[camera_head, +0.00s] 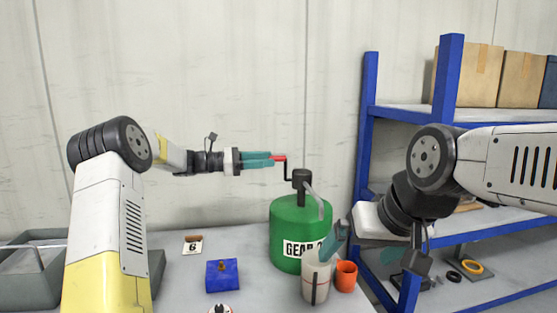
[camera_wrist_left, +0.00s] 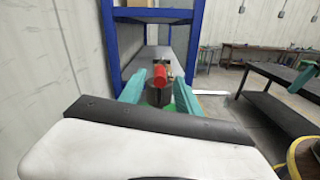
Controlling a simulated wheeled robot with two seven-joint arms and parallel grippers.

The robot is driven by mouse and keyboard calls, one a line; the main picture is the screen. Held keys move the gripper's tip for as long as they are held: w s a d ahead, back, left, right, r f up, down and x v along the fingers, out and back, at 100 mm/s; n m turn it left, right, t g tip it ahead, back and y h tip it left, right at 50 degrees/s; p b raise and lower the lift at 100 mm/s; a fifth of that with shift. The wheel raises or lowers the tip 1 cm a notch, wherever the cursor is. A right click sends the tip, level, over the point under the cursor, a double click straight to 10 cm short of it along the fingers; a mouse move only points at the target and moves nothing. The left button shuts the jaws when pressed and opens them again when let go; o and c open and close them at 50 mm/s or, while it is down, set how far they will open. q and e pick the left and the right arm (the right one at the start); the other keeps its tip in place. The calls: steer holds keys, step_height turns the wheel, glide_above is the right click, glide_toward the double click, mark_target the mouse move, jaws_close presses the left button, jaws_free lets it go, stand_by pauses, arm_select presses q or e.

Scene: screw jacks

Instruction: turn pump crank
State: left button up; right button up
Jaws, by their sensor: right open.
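The green pump can (camera_head: 298,226) with a "GEAR" label stands on the table, with a dark crank rod (camera_head: 287,172) at its top. The crank's red handle (camera_head: 279,158) points left toward my left gripper (camera_head: 271,159). The teal fingertips are at the handle. In the left wrist view the red handle (camera_wrist_left: 160,76) shows between the fingers (camera_wrist_left: 160,88); whether they press on it is not clear. My right gripper (camera_head: 357,247) is open, low at the right of the can, with one teal finger near a white container (camera_head: 317,278).
An orange cup (camera_head: 346,277) stands right of the white container. A blue block (camera_head: 222,276) and a card marked 6 (camera_head: 193,245) lie left of the can. A blue-framed shelf (camera_head: 369,120) stands at the right. The wall side above the can is clear.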

mark_target(284, 158)
arm_select(q)
steer(key=shift+w+d, duration=0.25)
steer(key=shift+d, duration=0.85)
steer(key=shift+w+d, duration=0.2)
steer(key=shift+d, duration=0.9)
jaws_close()
